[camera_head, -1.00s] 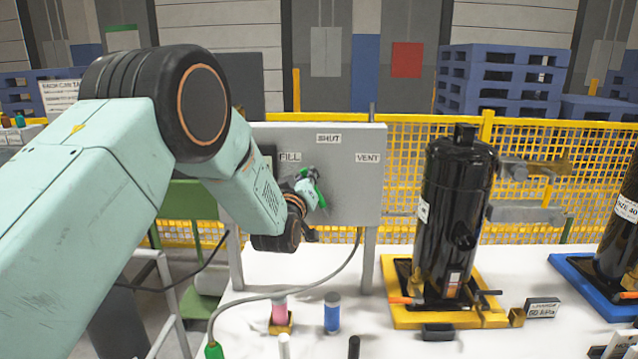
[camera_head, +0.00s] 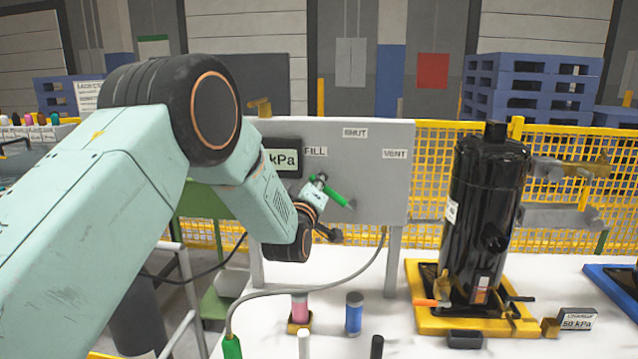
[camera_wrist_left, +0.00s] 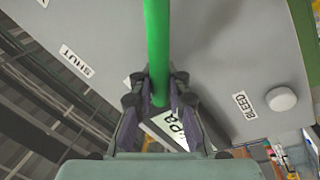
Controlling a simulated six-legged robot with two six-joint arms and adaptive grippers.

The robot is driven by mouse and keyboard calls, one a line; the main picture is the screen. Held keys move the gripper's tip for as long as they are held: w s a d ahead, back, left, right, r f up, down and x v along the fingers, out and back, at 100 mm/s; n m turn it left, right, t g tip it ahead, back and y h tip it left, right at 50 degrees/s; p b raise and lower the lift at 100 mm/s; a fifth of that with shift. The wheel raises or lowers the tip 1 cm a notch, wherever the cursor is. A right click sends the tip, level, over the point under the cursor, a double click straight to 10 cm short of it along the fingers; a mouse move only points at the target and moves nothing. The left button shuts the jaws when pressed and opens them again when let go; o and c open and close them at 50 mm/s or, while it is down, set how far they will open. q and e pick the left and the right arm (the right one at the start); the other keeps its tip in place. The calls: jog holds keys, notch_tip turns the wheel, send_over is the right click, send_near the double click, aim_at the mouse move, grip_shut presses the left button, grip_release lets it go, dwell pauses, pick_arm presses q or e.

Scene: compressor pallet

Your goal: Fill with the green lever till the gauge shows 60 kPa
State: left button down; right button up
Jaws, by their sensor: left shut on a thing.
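The green lever (camera_head: 336,196) is on the grey panel (camera_head: 365,165), between the labels FILL (camera_head: 315,152) and VENT (camera_head: 394,154). It points down and right in the head view. My left gripper (camera_head: 319,181) is at the lever, partly hidden by its own wrist. In the left wrist view the green lever (camera_wrist_left: 158,45) runs between the fingers of my left gripper (camera_wrist_left: 157,92), which are shut on it. The gauge (camera_head: 282,160) shows "kPa", but my arm hides its digits. In the wrist view the gauge (camera_wrist_left: 168,128) is also mostly covered. My right gripper is out of view.
A black compressor (camera_head: 487,220) stands on a yellow pallet (camera_head: 425,322) on the white table. A small kPa card (camera_head: 578,319) stands beside it. A grey hose (camera_head: 330,287) curves below the panel, near pink (camera_head: 299,308) and blue (camera_head: 354,313) cylinders. Yellow mesh fencing (camera_head: 435,180) runs behind.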

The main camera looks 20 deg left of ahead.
pick_arm(q)
jog(key=shift+s+d+f, duration=0.1)
jog(key=shift+f, duration=0.3)
jog(key=c, duration=1.8)
grip_release()
jog(key=o, duration=0.3)
jog(key=shift+s+r, duration=0.25)
jog(key=shift+r, duration=0.1)
jog(key=shift+o, duration=0.9)
jog(key=shift+r, duration=0.1)
jog(key=shift+w, duration=0.25)
jog(key=v, duration=1.2)
